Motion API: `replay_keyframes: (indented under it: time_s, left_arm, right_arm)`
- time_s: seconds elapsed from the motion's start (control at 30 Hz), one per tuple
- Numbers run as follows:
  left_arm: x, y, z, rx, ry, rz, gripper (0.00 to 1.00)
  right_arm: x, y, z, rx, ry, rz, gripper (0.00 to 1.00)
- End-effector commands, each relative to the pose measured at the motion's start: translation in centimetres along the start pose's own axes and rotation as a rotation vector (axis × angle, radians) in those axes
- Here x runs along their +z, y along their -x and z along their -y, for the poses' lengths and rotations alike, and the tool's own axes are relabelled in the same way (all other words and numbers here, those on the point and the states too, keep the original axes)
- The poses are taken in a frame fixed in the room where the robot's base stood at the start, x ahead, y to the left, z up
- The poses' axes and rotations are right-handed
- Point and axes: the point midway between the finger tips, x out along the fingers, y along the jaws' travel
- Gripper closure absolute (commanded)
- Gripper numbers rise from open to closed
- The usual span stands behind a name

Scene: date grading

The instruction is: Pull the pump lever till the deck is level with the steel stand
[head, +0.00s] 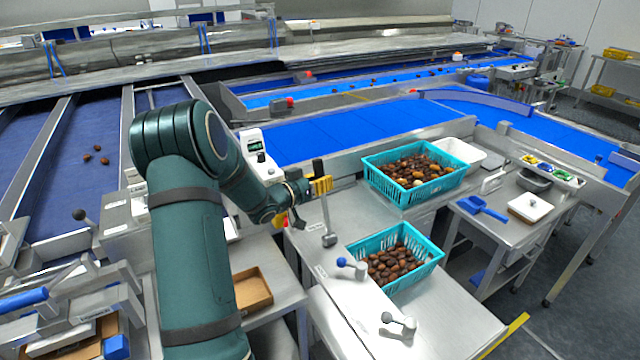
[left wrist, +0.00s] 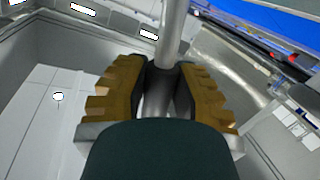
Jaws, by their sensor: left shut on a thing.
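The pump lever (head: 326,217) is a thin steel rod with a black knob, standing nearly upright from a small block on a steel top. My left gripper (head: 319,186) is shut around the rod just below the knob. In the left wrist view the rod (left wrist: 172,32) passes between the yellow ribbed pads of the left gripper (left wrist: 168,85). A steel surface (head: 440,310) carries the near teal crate (head: 437,258) of dates. A steel top (head: 345,205) behind it carries the far teal crate (head: 463,180). I cannot tell which surface is the deck or compare their heights surely. My right gripper is out of view.
A blue-knobbed handle (head: 350,265) and a grey-knobbed handle (head: 400,324) stand on the near steel surface. A brown tray (head: 252,290) lies lower left. A side table with a blue scoop (head: 482,208) stands right. Blue conveyor belts (head: 330,132) run behind.

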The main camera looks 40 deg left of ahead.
Motion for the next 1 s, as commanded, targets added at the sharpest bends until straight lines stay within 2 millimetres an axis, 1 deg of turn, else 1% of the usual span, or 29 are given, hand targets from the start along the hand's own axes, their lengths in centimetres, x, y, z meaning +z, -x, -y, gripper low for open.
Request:
replay_keyframes:
  time_s: [0.03,0.13,0.3,0.43,0.6,0.87,0.97,1.0]
  left_arm:
    - [0.0,0.3,0.4,-0.01,0.0,0.002,1.0]
    - [0.2,0.3,0.1,-0.009,-0.015,-0.002,1.0]
    - [0.8,0.7,-1.3,-0.011,-0.097,-0.024,1.0]
    - [0.8,0.9,-2.3,-0.013,-0.157,-0.039,1.0]
    - [0.7,1.1,-3.0,-0.015,-0.189,-0.046,1.0]
    - [0.7,1.1,-3.1,-0.015,-0.192,-0.045,1.0]
    - [1.0,1.1,-3.4,-0.014,-0.216,-0.053,1.0]
    - [1.2,1.2,-3.7,-0.014,-0.231,-0.057,1.0]
  right_arm:
    - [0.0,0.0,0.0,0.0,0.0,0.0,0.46]
    - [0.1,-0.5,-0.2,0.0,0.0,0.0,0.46]
    - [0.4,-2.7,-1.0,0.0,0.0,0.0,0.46]
    - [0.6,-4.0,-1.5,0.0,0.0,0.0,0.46]
    - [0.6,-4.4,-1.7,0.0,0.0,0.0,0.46]
    - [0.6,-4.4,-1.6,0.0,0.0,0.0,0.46]
    - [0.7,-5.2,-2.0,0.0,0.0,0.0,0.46]
    - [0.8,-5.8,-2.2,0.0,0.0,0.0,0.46]
